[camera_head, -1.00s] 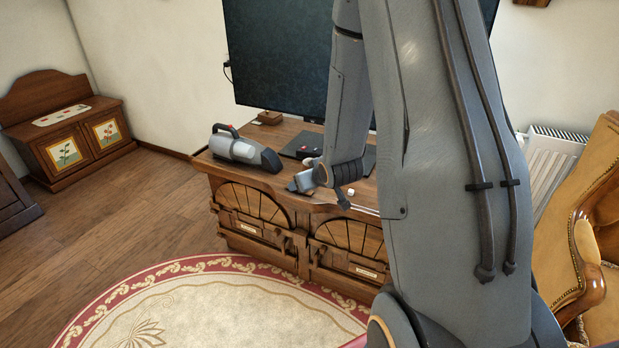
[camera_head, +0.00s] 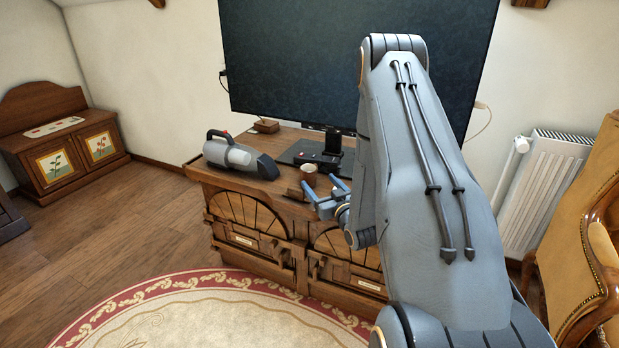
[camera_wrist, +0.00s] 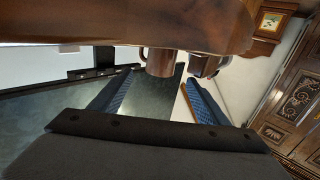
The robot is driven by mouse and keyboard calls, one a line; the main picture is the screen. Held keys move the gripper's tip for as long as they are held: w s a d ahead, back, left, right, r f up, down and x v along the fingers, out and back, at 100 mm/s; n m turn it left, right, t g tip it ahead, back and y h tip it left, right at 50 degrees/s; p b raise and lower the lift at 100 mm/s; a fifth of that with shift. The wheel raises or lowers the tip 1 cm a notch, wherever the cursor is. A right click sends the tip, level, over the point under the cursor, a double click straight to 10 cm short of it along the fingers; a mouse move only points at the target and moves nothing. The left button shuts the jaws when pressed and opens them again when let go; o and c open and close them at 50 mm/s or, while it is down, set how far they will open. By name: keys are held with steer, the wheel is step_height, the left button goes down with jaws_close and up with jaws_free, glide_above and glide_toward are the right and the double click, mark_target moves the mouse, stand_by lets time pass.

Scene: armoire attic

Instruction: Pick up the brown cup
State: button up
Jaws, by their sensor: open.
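The brown cup (camera_wrist: 160,62) shows in the wrist view, which is turned upside down, with its handle towards the left. It stands on the wooden cabinet top and lies ahead of the gap between my blue fingers, apart from them. In the head view a small cup (camera_head: 309,170) with a pale top stands just beyond my gripper. My gripper (camera_head: 322,185) is open and empty at the cabinet's front edge. Its two fingers also frame the cup in the wrist view (camera_wrist: 155,85).
A dark brown object (camera_wrist: 207,65) stands close beside the cup. A grey handheld vacuum (camera_head: 238,156) lies on the cabinet (camera_head: 247,212) to the left. A large screen (camera_head: 300,70) stands behind. An armchair (camera_head: 575,220) and radiator (camera_head: 545,190) are at the right.

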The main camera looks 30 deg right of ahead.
mark_target(312, 174)
steer(key=shift+w+d, duration=0.2)
steer(key=shift+w, duration=3.25)
steer(key=c, duration=1.3)
steer(key=shift+r, duration=0.1)
